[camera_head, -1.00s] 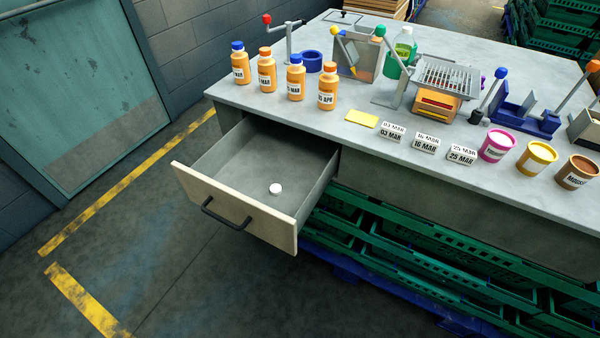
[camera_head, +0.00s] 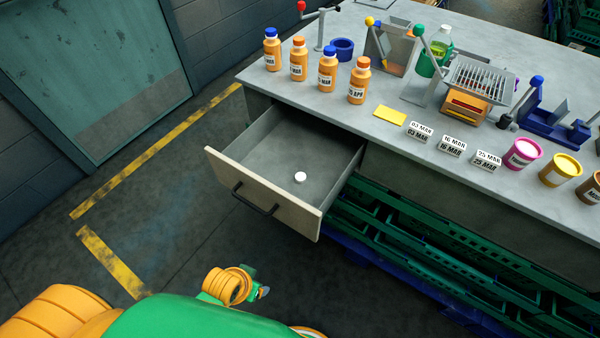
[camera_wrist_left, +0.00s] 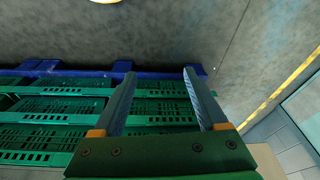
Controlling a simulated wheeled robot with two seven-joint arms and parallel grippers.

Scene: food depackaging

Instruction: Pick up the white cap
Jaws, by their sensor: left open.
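The white cap (camera_head: 300,177) lies on the floor of the open drawer (camera_head: 262,160), near its front right part. My left arm comes in at the bottom left of the head view, with the wrist low in front of the drawer and clear of it. In the left wrist view my left gripper (camera_wrist_left: 158,85) is open, its two fingers apart with nothing between them. The cap does not show in the wrist view. My right gripper is not in view.
The drawer's front panel has a dark handle (camera_head: 255,198). Above it the grey worktop (camera_head: 340,110) carries orange bottles (camera_head: 327,70), date cards and coloured tubs. Green crates (camera_head: 440,235) on a blue pallet stand under the worktop, right of the drawer.

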